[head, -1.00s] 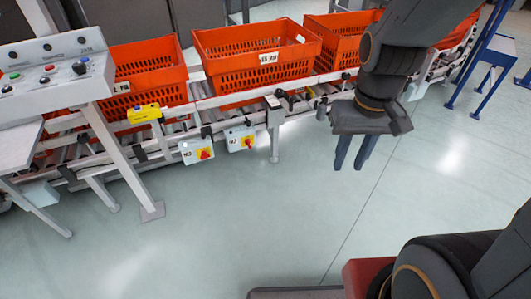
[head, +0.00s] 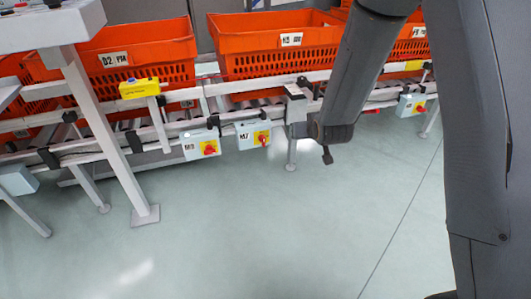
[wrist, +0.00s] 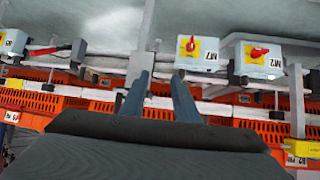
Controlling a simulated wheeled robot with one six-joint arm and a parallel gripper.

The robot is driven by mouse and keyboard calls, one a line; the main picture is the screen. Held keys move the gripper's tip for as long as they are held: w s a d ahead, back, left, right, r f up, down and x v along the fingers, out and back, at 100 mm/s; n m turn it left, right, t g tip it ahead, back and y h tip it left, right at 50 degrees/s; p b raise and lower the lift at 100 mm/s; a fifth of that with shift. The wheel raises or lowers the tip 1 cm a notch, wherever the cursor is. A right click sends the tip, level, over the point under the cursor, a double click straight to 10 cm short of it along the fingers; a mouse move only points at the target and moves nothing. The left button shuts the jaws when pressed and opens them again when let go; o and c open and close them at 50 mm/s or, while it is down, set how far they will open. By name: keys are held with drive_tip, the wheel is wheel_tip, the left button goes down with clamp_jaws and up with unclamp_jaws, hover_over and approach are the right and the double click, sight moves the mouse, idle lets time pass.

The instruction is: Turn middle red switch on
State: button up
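The middle switch box (head: 252,135), labelled M7, hangs under the conveyor rail in the head view. Its red switch (head: 263,139) sits on a yellow plate. In the wrist view, which looks upside down, the M7 box (wrist: 205,58) is just right of my fingers, its red knob (wrist: 190,43) upright. My gripper (wrist: 158,82) is open and empty, its two blue fingers apart and not touching the box.
A second switch box (head: 200,146) hangs to the left; its knob (wrist: 259,53) lies slanted in the wrist view. A third box (head: 411,104) hangs farther right. Orange totes (head: 285,65) stand on the conveyor. A yellow box (head: 139,88) and grey posts are near. The floor in front is clear.

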drive_tip(key=w+a+f+n+t+y+b, duration=0.1)
drive_tip(key=w+a+f+t+b, duration=0.1)
drive_tip(key=w+a+f+b, duration=0.3)
drive_tip(key=w+a+f+t+y+b, duration=0.1)
drive_tip(key=w+f+b, duration=0.15)
drive_tip(key=f, duration=0.45)
drive_tip(key=t+y+b, duration=0.2)
drive_tip(key=t+b, duration=0.1)
drive_tip(key=b, duration=0.5)
approach(264, 140)
drive_tip(key=w, duration=0.1)
drive_tip(key=shift+n, duration=0.4)
drive_tip(key=shift+b+x, duration=1.55)
drive_tip(key=shift+x, duration=2.2)
drive_tip(key=shift+a+r, duration=0.1)
clamp_jaws()
